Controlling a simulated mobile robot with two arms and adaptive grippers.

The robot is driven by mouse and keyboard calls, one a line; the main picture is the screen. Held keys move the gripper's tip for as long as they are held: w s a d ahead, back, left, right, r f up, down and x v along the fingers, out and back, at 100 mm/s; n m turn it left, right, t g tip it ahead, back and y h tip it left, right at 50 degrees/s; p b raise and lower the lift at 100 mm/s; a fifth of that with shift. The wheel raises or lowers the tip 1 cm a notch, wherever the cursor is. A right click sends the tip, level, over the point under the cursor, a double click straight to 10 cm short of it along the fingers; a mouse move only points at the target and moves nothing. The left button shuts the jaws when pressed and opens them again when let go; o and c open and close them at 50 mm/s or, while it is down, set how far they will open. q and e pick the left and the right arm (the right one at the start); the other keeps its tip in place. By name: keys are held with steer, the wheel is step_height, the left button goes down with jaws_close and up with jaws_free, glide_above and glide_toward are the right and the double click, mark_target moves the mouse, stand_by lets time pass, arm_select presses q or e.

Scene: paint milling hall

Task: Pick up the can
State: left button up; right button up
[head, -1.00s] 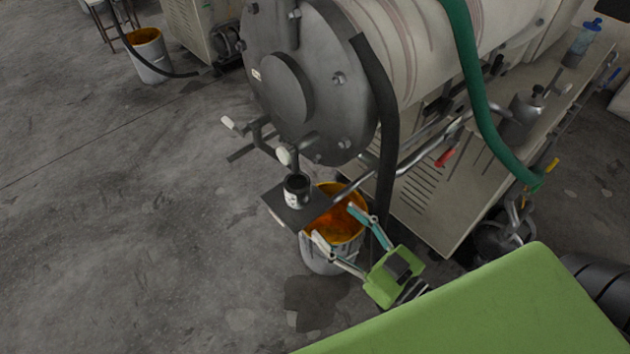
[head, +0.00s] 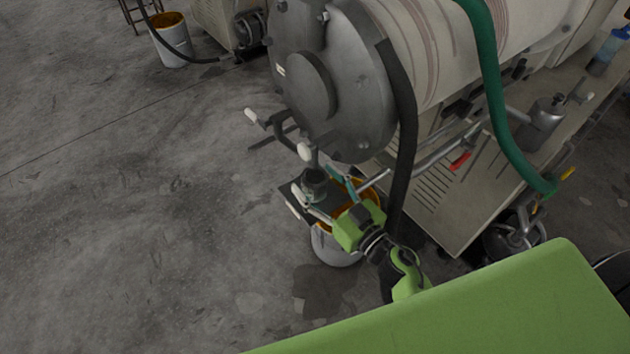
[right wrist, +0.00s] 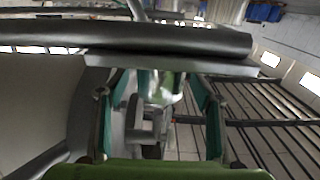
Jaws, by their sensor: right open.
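A small dark can (head: 314,178) stands upright on a flat dark plate (head: 292,204) below the round end of the mill. My right gripper (head: 316,186) has its teal fingers spread, one on each side of the can. The fingers hide part of the can and the plate; I cannot tell whether they touch the can. In the right wrist view the open fingers (right wrist: 160,98) flank a pale, greenish blurred shape that I cannot identify for sure. My left gripper is out of view.
An orange-stained bucket (head: 338,248) stands under the plate and my gripper. A black hose (head: 404,130) hangs close to the right, with a green hose (head: 497,110) beyond it. The mill's end cover (head: 335,95) stands just above.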

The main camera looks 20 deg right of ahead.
steer(key=shift+w+a, duration=0.25)
steer(key=shift+w, duration=0.3)
steer(key=c, duration=1.3)
steer(key=shift+r, duration=0.25)
